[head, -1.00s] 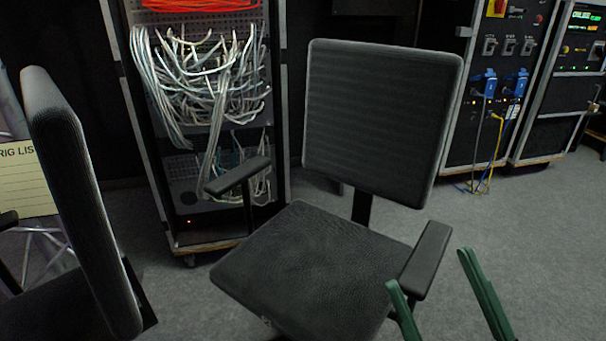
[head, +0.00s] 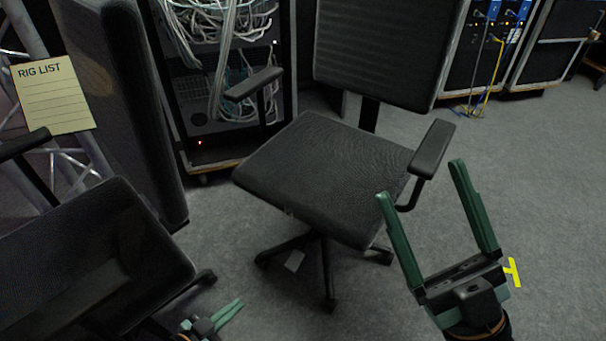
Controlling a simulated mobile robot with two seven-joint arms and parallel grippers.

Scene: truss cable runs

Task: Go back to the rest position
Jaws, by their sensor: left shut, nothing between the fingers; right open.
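My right gripper (head: 424,180) is at the lower right of the head view. Its two green fingers are spread wide with nothing between them, and they point up toward the office chair's armrest. My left gripper (head: 238,306) is low at the bottom edge, left of centre. Its green fingers are together and hold nothing. Its wrist is mostly cut off by the frame's bottom edge.
A black office chair (head: 320,170) stands in the middle, and a second dark chair (head: 90,262) is close at the left. A cable rack (head: 215,160), a rig list sheet (head: 53,97) and flight cases (head: 545,50) stand behind. Grey carpet (head: 555,190) is clear at the right.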

